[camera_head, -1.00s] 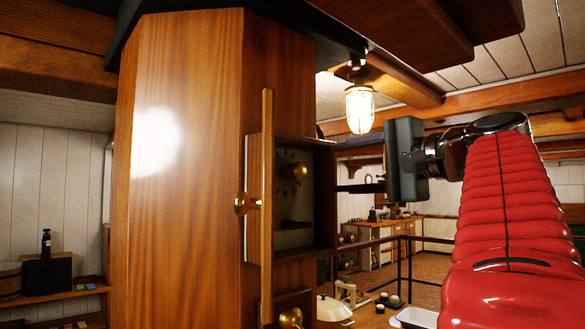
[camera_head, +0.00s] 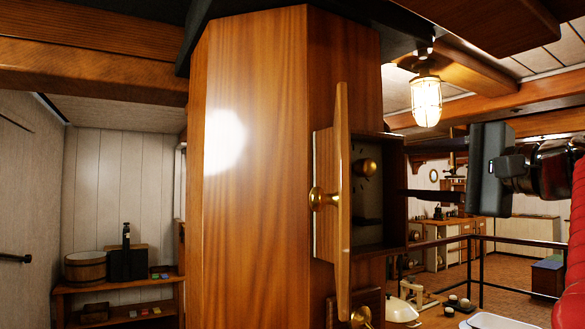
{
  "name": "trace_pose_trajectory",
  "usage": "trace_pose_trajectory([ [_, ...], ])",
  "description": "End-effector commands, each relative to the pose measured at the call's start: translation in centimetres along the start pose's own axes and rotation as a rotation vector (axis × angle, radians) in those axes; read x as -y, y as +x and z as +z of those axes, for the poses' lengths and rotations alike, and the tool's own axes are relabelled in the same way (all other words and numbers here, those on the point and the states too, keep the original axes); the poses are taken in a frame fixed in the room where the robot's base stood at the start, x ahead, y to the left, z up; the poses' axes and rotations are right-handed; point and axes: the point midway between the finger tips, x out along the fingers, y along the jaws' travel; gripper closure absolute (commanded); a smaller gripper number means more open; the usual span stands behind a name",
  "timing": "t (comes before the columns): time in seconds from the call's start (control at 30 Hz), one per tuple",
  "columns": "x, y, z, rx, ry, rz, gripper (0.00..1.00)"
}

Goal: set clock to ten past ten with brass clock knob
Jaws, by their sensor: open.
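The clock (camera_head: 368,205) is a dark-faced recess in a box on the side of a tall wooden column, seen at a steep angle. Its hands cannot be read. The brass clock knob (camera_head: 367,168) sticks out from the upper part of the face. A wooden door (camera_head: 342,220) with its own brass knob (camera_head: 318,199) stands open at the left of the box.
The wooden column (camera_head: 255,160) fills the middle. Another brass knob (camera_head: 362,316) sits below the clock. A lit caged lamp (camera_head: 426,100) hangs at upper right. A counter with a pale pot (camera_head: 402,309) is below. Shelves with a wooden bucket (camera_head: 85,268) stand at left.

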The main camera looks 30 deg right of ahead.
Motion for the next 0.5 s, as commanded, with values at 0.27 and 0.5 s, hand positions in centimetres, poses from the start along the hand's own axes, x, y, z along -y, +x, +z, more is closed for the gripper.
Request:
trace_pose_trajectory([
  [0.27,-2.4,0.6,-0.7,0.117,0.567,-0.149,0.49],
  [0.5,-3.6,-0.1,-2.3,0.217,1.035,-0.248,0.49],
])
